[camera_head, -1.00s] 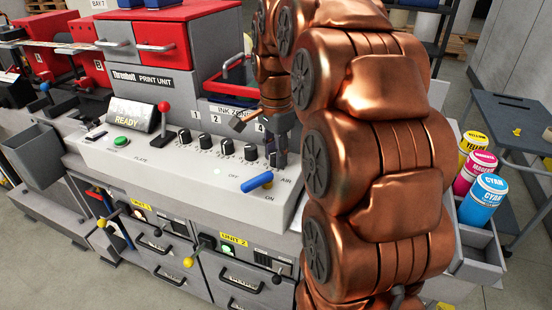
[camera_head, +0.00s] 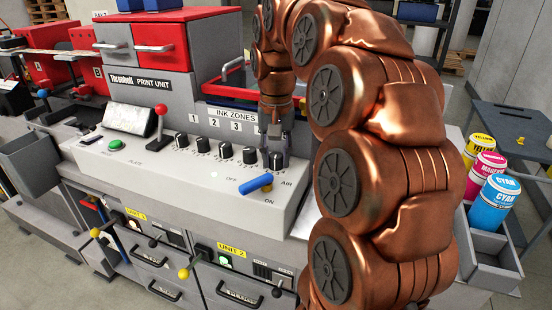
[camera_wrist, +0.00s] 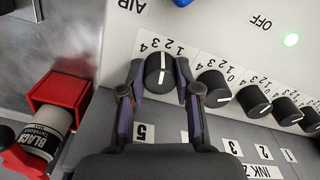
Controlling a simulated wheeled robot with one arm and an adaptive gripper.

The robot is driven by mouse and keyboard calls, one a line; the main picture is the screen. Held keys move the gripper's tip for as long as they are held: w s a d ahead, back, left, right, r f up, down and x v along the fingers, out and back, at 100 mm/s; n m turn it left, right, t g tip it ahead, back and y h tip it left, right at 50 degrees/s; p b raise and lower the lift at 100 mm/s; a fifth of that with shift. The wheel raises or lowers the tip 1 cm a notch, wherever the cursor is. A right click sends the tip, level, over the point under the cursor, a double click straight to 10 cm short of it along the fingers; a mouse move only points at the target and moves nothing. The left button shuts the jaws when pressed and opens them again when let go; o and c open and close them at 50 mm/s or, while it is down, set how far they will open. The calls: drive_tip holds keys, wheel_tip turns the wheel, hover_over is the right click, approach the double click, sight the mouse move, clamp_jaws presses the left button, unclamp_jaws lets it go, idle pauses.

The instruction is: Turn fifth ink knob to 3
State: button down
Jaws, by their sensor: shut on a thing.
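The fifth ink knob (camera_head: 276,160) is black and sits at the right end of the knob row on the light grey sloped panel. In the wrist view the same knob (camera_wrist: 159,78) has a white line across its face. The line's upper end lies near the printed 2 and 3; I cannot tell the exact setting. My gripper (camera_wrist: 160,70) has its fingers on either side of the knob, shut on it. In the head view my gripper (camera_head: 277,138) comes down on the knob from above and partly hides it. The label 5 (camera_wrist: 143,132) shows below the knob.
The fourth knob (camera_wrist: 214,88) is close beside my right-hand finger. A blue-handled AIR lever (camera_head: 256,183) stands in front of the row. A red holder (camera_wrist: 58,92) with a black ink can is at the wrist view's left. A red-knobbed lever (camera_head: 161,110) stands further left.

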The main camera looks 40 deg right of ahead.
sight(277, 155)
drive_tip(key=shift+n, duration=1.6)
drive_tip(key=c, duration=0.8)
unclamp_jaws()
drive_tip(key=shift+d+r, duration=0.1)
drive_tip(key=shift+r, duration=3.65)
